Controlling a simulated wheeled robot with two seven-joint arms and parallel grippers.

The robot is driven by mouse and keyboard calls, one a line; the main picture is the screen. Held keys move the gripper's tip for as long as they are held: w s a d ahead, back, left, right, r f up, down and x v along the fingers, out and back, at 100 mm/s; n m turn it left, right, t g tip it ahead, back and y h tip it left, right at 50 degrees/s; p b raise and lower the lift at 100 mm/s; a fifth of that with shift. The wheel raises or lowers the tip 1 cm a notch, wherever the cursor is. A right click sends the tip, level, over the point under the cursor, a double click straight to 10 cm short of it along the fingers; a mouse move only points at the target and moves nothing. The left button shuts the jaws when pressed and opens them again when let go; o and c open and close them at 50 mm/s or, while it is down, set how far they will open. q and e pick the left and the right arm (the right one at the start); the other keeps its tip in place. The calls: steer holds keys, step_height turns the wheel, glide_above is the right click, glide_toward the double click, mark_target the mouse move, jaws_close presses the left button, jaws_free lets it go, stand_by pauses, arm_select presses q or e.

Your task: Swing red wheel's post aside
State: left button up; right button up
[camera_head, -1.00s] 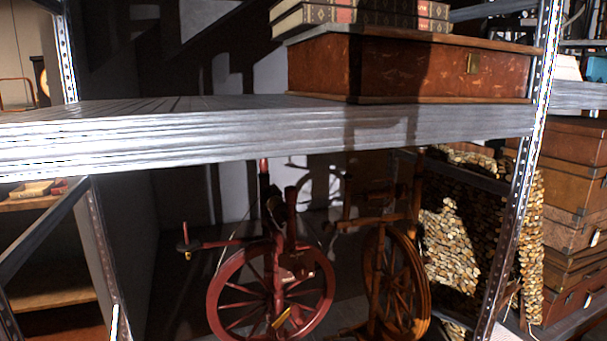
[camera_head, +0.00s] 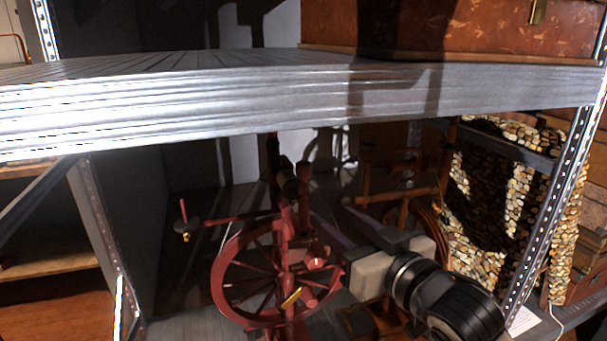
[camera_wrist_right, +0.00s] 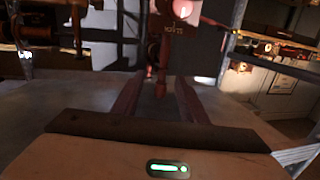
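The red spinning wheel (camera_head: 232,283) stands on the lower shelf in the head view. Its upright post (camera_head: 286,222) rises in front of the wheel rim, and a horizontal arm with a small knob (camera_head: 186,227) reaches left. My right gripper (camera_head: 336,228) comes in from the lower right, with its fingers pointing at the post's right side. In the right wrist view my right gripper (camera_wrist_right: 157,88) has its fingers apart. A thin dark red turned part (camera_wrist_right: 161,76) shows between and beyond them, under a lettered block; contact is not clear. My left gripper is not in view.
A brown spinning wheel (camera_head: 428,218) stands close on the right, partly behind my right arm. The grey shelf board (camera_head: 230,105) lies low overhead, carrying a reddish-brown chest (camera_head: 480,30). A perforated metal upright (camera_head: 560,190) stands at right. Space left of the red wheel is clear.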

glide_toward(307, 175)
steer(key=w, duration=0.1)
steer(key=shift+n+y, duration=0.3)
steer(key=x, duration=1)
steer(key=shift+w+a+f+p, duration=0.1)
steer(key=shift+a+f+p, duration=0.1)
steer(key=shift+p, duration=0.15)
jaws_close()
